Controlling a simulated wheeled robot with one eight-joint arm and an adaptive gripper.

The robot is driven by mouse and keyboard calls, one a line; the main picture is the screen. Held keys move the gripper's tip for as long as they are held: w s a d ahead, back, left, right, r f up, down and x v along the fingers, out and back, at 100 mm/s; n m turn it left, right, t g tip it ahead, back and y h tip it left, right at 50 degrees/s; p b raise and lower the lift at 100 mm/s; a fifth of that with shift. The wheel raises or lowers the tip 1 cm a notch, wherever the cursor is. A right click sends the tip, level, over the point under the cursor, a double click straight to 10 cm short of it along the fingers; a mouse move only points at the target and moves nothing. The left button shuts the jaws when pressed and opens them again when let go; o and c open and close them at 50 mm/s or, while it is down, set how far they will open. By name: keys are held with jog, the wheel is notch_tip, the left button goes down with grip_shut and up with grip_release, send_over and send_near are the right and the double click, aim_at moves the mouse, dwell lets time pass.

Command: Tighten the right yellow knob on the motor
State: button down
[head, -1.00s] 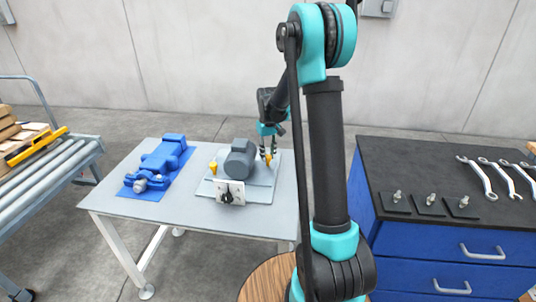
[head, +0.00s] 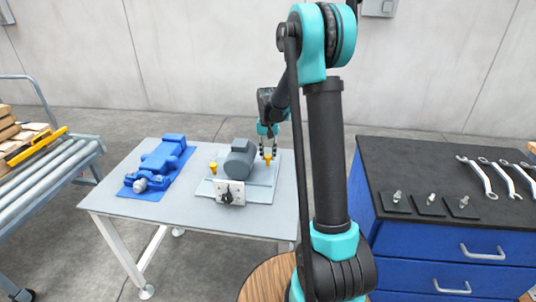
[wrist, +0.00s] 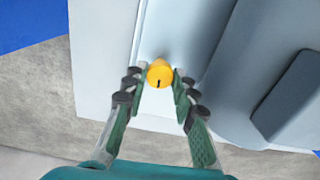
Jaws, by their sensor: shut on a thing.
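The grey motor (head: 238,161) sits on a pale base plate (head: 257,194) on the table. The right yellow knob (head: 267,157) stands beside the motor, to its right. The left yellow knob (head: 213,168) stands on the motor's other side. My gripper (head: 267,151) points down over the right knob from above. In the wrist view, my gripper (wrist: 159,82) has its fingers on both sides of the yellow knob (wrist: 159,74), shut on it. The knob's top shows a dark mark. The contact between fingertips and knob is partly hidden by the fingers.
A white plate with a dark part (head: 231,193) stands before the motor. A blue cabinet (head: 440,265) with wrenches (head: 475,178) is at right, a roller conveyor (head: 45,172) at left.

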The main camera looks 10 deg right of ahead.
aim_at(268, 156)
dwell(0.4)
jog(key=c, duration=1.2)
grip_release()
jog(key=shift+r, duration=0.1)
notch_tip(268, 156, up, 12)
jog(key=s+d+f+n+t, duration=0.1)
jog(key=s+f, duration=0.3)
jog(key=s, duration=0.6)
jog(key=s+d+f+n+t, duration=0.1)
jog(key=s+f, duration=0.3)
jog(key=s, duration=0.6)
jog(key=s+d+f+n+t, duration=0.1)
jog(key=s+f, duration=0.3)
jog(key=s, duration=0.7)
jog(key=shift+d+t, duration=0.5)
jog(key=shift+t, duration=0.1)
